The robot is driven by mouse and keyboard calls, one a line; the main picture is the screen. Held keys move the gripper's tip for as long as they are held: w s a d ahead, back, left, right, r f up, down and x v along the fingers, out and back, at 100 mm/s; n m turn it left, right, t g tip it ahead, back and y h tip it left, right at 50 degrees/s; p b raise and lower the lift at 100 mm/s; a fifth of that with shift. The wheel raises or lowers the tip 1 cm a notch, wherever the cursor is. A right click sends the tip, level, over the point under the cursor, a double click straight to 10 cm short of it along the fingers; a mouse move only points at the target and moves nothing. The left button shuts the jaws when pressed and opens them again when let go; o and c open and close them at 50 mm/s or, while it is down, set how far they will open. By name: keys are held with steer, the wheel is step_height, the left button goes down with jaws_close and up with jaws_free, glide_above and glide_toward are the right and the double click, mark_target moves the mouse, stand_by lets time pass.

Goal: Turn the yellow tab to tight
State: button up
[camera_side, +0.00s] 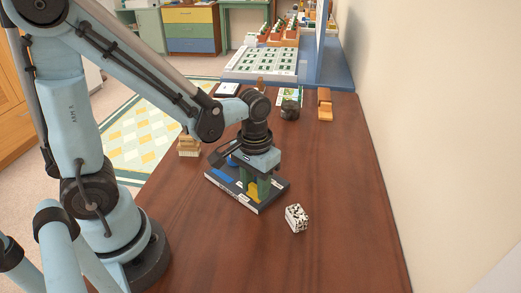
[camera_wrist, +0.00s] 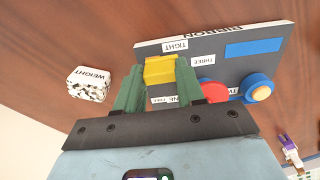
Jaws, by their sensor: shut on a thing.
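The yellow tab (camera_wrist: 160,71) sits on a dark grey board (camera_wrist: 225,68) and shows between my gripper's green fingers in the wrist view. My gripper (camera_wrist: 158,75) is shut on it, with one finger on each side. The label TIGHT (camera_wrist: 175,45) is just above the tab in that view. A second small label (camera_wrist: 162,99) lies between the fingers below it, too small to read surely. In the side view my gripper (camera_side: 256,187) reaches down onto the board (camera_side: 222,187), and the tab (camera_side: 253,192) shows low between the fingers. The tab's pivot is hidden.
The board also carries a blue rectangle (camera_wrist: 253,48), a red disc (camera_wrist: 212,92), a blue knob (camera_wrist: 257,88) and a THREE label (camera_wrist: 203,61). A speckled block marked WEIGHT (camera_wrist: 90,84) stands apart from the board. The near right table (camera_side: 340,240) is clear.

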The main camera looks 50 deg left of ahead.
mark_target(252, 184)
stand_by(0.4)
steer(key=o, duration=1)
steer(key=shift+o, duration=0.2)
steer(key=shift+r, duration=0.1)
step_height(252, 184, up, 12)
steer(key=m+t, duration=0.1)
steer(key=t, duration=0.1)
steer(key=a+f+t, duration=0.1)
steer(key=t, duration=0.1)
steer(key=a+m+t, duration=0.1)
steer(key=t, duration=0.2)
steer(key=shift+f+m, duration=0.3)
